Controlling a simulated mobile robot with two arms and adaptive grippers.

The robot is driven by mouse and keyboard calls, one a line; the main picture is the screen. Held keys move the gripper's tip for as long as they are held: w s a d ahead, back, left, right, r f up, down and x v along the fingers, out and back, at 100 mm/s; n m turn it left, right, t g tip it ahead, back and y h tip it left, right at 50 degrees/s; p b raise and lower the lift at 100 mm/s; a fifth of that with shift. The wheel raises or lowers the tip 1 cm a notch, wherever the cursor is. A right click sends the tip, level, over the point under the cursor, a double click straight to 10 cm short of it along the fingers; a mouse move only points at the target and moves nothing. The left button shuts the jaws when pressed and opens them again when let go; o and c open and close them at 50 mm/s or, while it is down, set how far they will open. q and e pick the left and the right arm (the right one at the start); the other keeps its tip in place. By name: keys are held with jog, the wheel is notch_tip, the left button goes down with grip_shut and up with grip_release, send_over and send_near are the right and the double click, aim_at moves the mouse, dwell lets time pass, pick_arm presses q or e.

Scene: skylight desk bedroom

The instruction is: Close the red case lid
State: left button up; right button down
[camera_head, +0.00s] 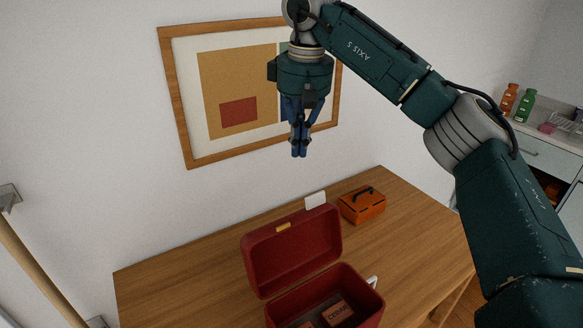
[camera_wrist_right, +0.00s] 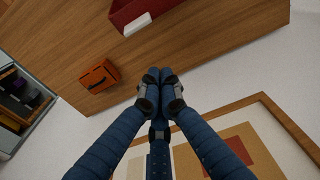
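The red case (camera_head: 348,302) stands on the wooden desk near the front, with its lid (camera_head: 292,252) raised and tilted back toward the wall. The lid has a yellow latch on its top edge. Inside the case lie brown blocks, one with lettering (camera_head: 339,313). My right gripper (camera_head: 299,154) hangs in the air above and behind the lid, in front of the framed picture. Its blue fingers are together with nothing between them. In the right wrist view the fingertips (camera_wrist_right: 160,74) meet, and part of the red case (camera_wrist_right: 140,12) shows at the top. My left gripper is not in view.
A small orange box with a black handle (camera_head: 363,205) stands on the desk (camera_head: 190,280) to the right behind the case. A white card-like piece (camera_head: 315,200) shows behind the lid. The desk's left part is clear. A cabinet with bottles (camera_head: 525,106) stands at the right.

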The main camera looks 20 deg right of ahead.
notch_tip(320, 180, down, 9)
jog(key=s+p, duration=0.2)
jog(key=p, duration=0.1)
jog(key=shift+s+d, duration=0.2)
jog(key=shift+s, duration=0.15)
jog(key=shift+r, duration=0.1)
dwell(0.4)
